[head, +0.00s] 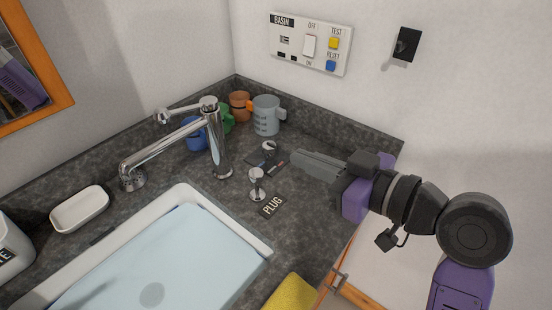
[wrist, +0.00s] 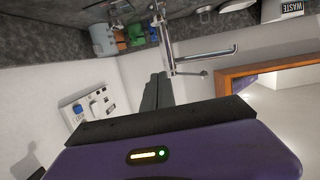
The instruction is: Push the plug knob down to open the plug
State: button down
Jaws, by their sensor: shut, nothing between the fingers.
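The chrome plug knob (head: 257,182) stands upright on the dark counter at the near right of the tap, beside a black PLUG label (head: 272,205). My gripper (head: 297,160) is shut and empty. Its fingers point left, to the right of and farther back than the plug knob, apart from it in the picture. A second chrome knob (head: 268,147) stands behind, close to the fingertips in the picture. The basin (head: 258,246) holds pale blue water, with a dark round plug (head: 152,294) dimly visible under it. In the wrist view, the shut fingers (wrist: 157,80) show against the wall and tap.
A chrome tap (head: 218,145) rises left of the knobs. Several mugs, including a grey one (head: 266,115), stand in the back corner. A soap dish (head: 80,209) and yellow cloth (head: 288,294) lie around the basin. A switch panel (head: 310,44) is on the wall.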

jog(key=shift+s+a+f+n+g, duration=0.3)
jog(key=shift+s+f+n+g, duration=0.2)
jog(key=shift+s+f+g, duration=0.15)
jog(key=shift+w, duration=0.1)
jog(key=p, duration=0.1)
send_over(261, 181)
notch_tip(261, 181, down, 5)
jog(key=shift+s+d+f, duration=0.1)
jog(key=shift+d+f, duration=0.05)
jog(key=shift+f, duration=0.3)
jog(key=shift+s+d+f, duration=0.1)
jog(key=shift+d+f, duration=0.05)
jog(key=shift+f, duration=0.25)
jog(key=shift+f, duration=0.1)
jog(key=shift+f+b, duration=1.3)
jog(key=shift+f, duration=0.35)
